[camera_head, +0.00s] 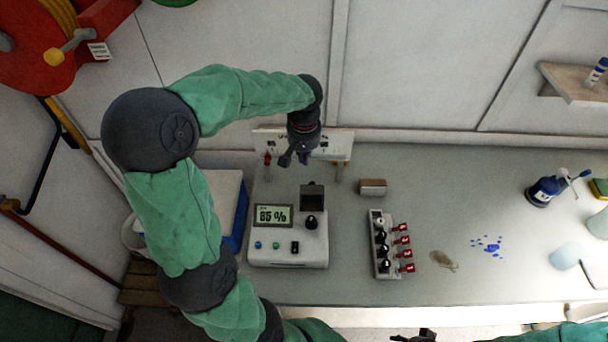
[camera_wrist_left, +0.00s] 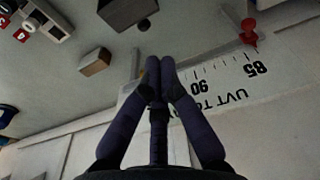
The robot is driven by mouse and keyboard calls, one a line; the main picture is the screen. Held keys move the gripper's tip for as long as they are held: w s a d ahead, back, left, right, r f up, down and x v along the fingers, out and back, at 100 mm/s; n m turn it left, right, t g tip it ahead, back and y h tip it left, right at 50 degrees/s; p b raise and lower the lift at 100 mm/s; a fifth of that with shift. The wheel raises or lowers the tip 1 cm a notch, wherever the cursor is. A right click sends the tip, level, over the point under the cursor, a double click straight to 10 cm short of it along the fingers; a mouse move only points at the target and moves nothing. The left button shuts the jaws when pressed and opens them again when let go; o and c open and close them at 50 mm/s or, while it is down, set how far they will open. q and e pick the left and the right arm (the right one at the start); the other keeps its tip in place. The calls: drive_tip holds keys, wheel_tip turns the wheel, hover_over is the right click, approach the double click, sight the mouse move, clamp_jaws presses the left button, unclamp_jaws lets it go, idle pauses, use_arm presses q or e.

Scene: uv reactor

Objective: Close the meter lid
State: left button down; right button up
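The white meter (camera_head: 288,250) stands on the bench with a lit percent display and small buttons along its front. Its dark lid (camera_head: 312,196) stands raised at the back right, behind a round black part (camera_head: 311,222) on the meter top. In the left wrist view, a dark grey box-like part at the top edge (camera_wrist_left: 122,12) looks like the lid. My left gripper (camera_head: 289,160) hangs behind and above the lid, apart from it, near the wall scale. Its fingertips (camera_wrist_left: 160,72) are together with nothing visible between them. My right gripper (camera_head: 415,337) barely shows at the bottom edge; its fingers are unclear.
A scale plate (camera_wrist_left: 240,85) with a red marker (camera_wrist_left: 249,32) is behind my left gripper. A small box (camera_head: 372,187) and a switch block with red tags (camera_head: 383,245) stand right of the meter.

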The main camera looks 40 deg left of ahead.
use_arm(q)
wheel_tip(320, 180, down, 10)
drive_tip(key=b, duration=0.1)
drive_tip(key=shift+w+a, duration=0.4)
drive_tip(key=shift+w, duration=0.05)
idle(0.3)
